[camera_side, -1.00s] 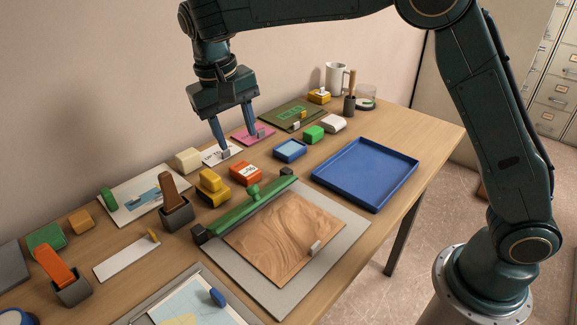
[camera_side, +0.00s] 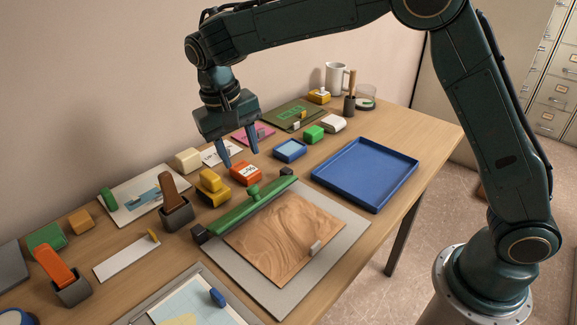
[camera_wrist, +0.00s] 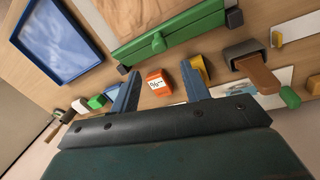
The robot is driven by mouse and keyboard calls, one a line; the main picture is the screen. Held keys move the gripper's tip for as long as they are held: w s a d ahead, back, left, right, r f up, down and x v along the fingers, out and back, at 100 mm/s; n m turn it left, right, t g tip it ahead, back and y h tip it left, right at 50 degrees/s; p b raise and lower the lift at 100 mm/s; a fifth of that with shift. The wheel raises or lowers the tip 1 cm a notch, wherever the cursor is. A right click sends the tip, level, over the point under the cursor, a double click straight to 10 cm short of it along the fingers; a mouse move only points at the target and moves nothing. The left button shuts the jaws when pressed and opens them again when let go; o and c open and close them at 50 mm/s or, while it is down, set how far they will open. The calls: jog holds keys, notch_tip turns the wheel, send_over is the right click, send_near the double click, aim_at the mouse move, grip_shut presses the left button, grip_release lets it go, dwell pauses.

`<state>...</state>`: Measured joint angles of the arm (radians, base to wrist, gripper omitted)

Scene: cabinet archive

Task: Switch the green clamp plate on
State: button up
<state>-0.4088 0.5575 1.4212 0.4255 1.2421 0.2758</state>
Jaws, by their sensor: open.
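The green clamp plate (camera_side: 228,211) is a long green bar with a round green knob (camera_side: 253,191) on top. It runs along the back edge of a grey board (camera_side: 338,248), between two dark end blocks. A brown wood-grain sheet (camera_side: 275,240) lies on the board in front of the bar. In the wrist view the green clamp plate (camera_wrist: 185,33) crosses the top, with its knob (camera_wrist: 158,43) towards my fingers. My gripper (camera_side: 239,159) is open and empty, above and behind the bar, near an orange block. In the wrist view my gripper (camera_wrist: 160,87) points towards that block.
The orange block (camera_side: 246,173) and a yellow stamp (camera_side: 212,187) stand behind the bar. A brown-handled tool in a dark holder (camera_side: 176,206) stands left of it. A blue tray (camera_side: 366,174) lies to the right. Bare table shows at the right edge.

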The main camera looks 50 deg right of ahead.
aim_at(251, 186)
jog(key=f, duration=0.3)
jog(key=d+f, duration=0.1)
jog(key=f, duration=0.5)
jog(key=shift+s+d+f, duration=0.2)
jog(key=shift+s+d, duration=0.05)
jog(key=c, duration=1)
